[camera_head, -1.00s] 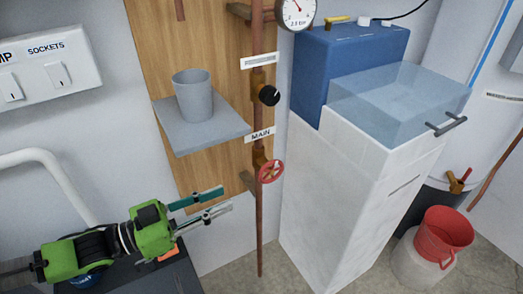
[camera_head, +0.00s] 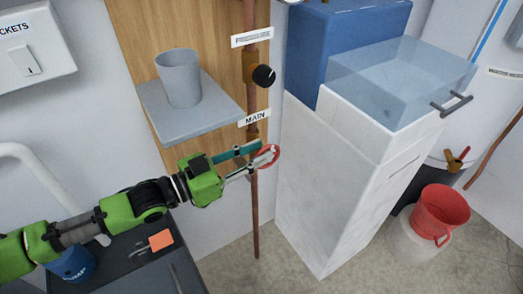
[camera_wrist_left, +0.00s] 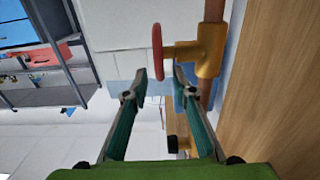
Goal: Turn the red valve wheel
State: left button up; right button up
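The red valve wheel (camera_head: 276,157) sits on the copper pipe below the MAIN label (camera_head: 255,119), partly hidden by my left gripper (camera_head: 268,152). In the left wrist view the wheel (camera_wrist_left: 157,55) is seen edge-on, joined by a stem to a brass valve body (camera_wrist_left: 210,50). My left gripper is open there (camera_wrist_left: 161,73), its fingertips apart on either side of the wheel's near edge. I cannot tell whether either finger touches the rim. My right gripper is not in view.
A grey shelf (camera_head: 205,128) with a grey cup (camera_head: 180,80) juts out above my left arm. A black knob (camera_head: 263,76) is higher on the pipe. A white cabinet (camera_head: 325,190) stands close to the right of the wheel. A red bucket (camera_head: 440,210) stands farther right.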

pick_arm(q)
jog(key=shift+x, duration=0.85)
grip_shut()
